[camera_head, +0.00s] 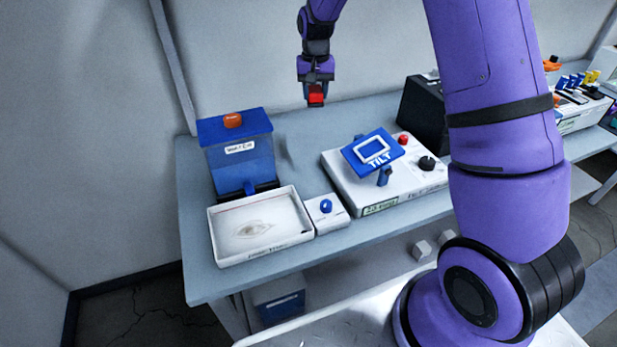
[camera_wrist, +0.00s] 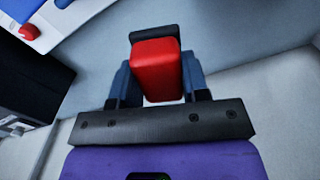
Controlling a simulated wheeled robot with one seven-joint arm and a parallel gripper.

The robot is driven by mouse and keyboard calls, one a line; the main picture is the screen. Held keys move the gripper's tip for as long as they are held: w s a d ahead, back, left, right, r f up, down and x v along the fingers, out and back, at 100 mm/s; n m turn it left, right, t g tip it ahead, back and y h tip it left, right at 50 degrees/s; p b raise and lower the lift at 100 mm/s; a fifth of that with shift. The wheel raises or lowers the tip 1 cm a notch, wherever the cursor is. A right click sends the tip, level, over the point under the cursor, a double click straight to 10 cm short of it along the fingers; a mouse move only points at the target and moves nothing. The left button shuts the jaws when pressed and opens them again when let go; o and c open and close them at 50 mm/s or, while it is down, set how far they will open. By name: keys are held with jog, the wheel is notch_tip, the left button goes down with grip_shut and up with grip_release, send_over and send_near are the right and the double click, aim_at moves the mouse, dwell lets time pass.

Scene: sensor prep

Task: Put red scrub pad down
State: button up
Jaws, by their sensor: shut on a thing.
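The red scrub pad (camera_head: 316,94) is held in my gripper (camera_head: 316,88), above the back part of the grey-blue table (camera_head: 198,262). In the wrist view the red pad (camera_wrist: 157,70) sits between the two fingers of my gripper (camera_wrist: 158,85), with a dark strip along its far edge. The gripper is shut on it. The pad appears raised clear of the table top, with nothing touching it from below.
A blue water dispenser (camera_head: 240,165) stands behind a white tray (camera_head: 262,258) at left. A small box with a blue knob (camera_head: 327,216) is beside it. A white TILT device (camera_head: 345,188) and a black box (camera_head: 422,115) stand right. The table's back middle is bare.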

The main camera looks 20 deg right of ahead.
jog(key=s+a+f+n, duration=0.3)
jog(key=s+a+f, duration=0.4)
jog(key=s+f, duration=0.3)
send_over(306, 185)
notch_tip(306, 185, down, 4)
jog(key=shift+f, duration=2.8)
jog(key=shift+f, duration=0.1)
jog(key=o, duration=0.9)
